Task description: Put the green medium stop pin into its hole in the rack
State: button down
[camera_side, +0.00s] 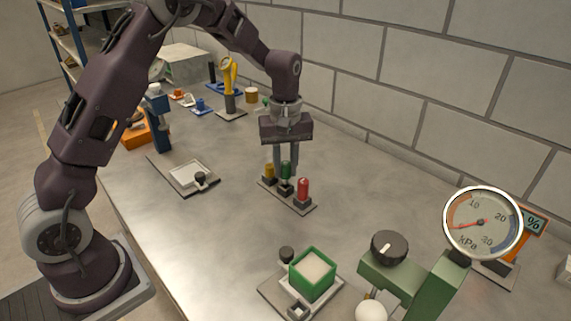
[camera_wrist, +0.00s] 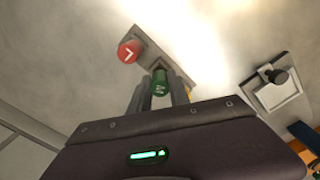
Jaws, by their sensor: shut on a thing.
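The rack (camera_side: 312,208) is a small plate with a row of dark sockets on the bench. My gripper (camera_side: 287,168) points down over its middle and is shut on the green medium stop pin (camera_side: 286,174). The pin is upright over the middle socket; I cannot tell whether its lower end is inside the hole. The red pin (camera_side: 303,189), marked L in the wrist view (camera_wrist: 130,51), and the yellow pin (camera_side: 269,171) stand upright in the end sockets.
A plate with a white square and black knob (camera_side: 199,179) lies to the left. A green-walled box (camera_side: 331,279) and a green stand with a pressure gauge (camera_side: 483,223) are at the front right. Bare bench surrounds the rack. A block wall runs behind.

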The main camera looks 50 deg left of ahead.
aim_at(286, 163)
jog(key=shift+f, duration=1.3)
jog(key=c, duration=1.1)
grip_release()
jog(key=shift+c, duration=0.2)
notch_tip(286, 163, up, 6)
jog(key=shift+r, duration=0.5)
